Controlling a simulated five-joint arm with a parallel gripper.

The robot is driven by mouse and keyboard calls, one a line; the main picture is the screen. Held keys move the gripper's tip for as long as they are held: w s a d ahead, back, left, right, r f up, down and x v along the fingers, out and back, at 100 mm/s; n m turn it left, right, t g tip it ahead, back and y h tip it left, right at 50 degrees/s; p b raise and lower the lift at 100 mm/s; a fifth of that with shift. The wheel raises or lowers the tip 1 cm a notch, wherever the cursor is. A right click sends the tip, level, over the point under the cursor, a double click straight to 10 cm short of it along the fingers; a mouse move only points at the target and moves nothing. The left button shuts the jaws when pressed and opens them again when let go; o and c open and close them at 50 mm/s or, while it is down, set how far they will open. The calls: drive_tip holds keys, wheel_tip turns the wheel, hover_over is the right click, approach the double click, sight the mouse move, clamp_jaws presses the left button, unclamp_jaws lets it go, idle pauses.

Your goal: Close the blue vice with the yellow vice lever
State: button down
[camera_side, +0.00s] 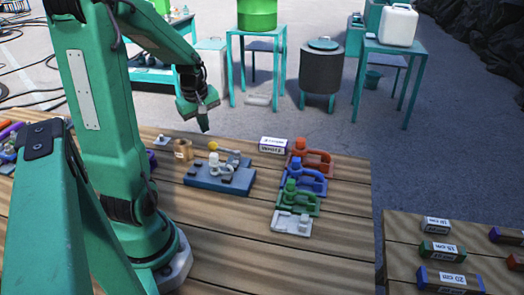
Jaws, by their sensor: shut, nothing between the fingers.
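A dark blue base plate (222,184) carrying white and grey parts lies in the middle of the wooden table; it looks like the vice, though its details are too small to be sure. A small yellow round piece (213,146), perhaps the end of the yellow lever, shows at its back edge. My gripper (204,122) hangs above and behind the plate, fingers down, shut and empty. It appears clear of the yellow piece. Whether the vice jaws are apart cannot be made out.
A tan cylinder (183,149) stands left of the plate. To the right are red (318,158), blue (315,182), green (305,204) and white (291,223) clamp-like pieces in a row, with a white labelled block (272,145) behind. The table's front is clear.

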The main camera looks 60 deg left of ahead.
sight(224, 151)
drive_tip(key=s+d+r+m, duration=0.2)
drive_tip(key=s+d+m, duration=0.2)
drive_tip(key=m, duration=0.5)
drive_tip(key=shift+d+t, duration=0.3)
drive_tip(key=shift+d, duration=0.1)
drive_tip(key=shift+f, duration=0.2)
drive_tip(key=shift+a+x, duration=0.15)
drive_tip(key=shift+x, duration=2.2)
drive_tip(key=shift+a+x, duration=0.15)
drive_tip(key=shift+x, duration=2.15)
drive_tip(key=shift+w+a+f, duration=0.2)
drive_tip(key=shift+w+a, duration=0.05)
drive_tip(key=shift+w+a+f, duration=0.25)
drive_tip(key=shift+w+a, duration=0.85)
drive_tip(key=shift+a, duration=0.2)
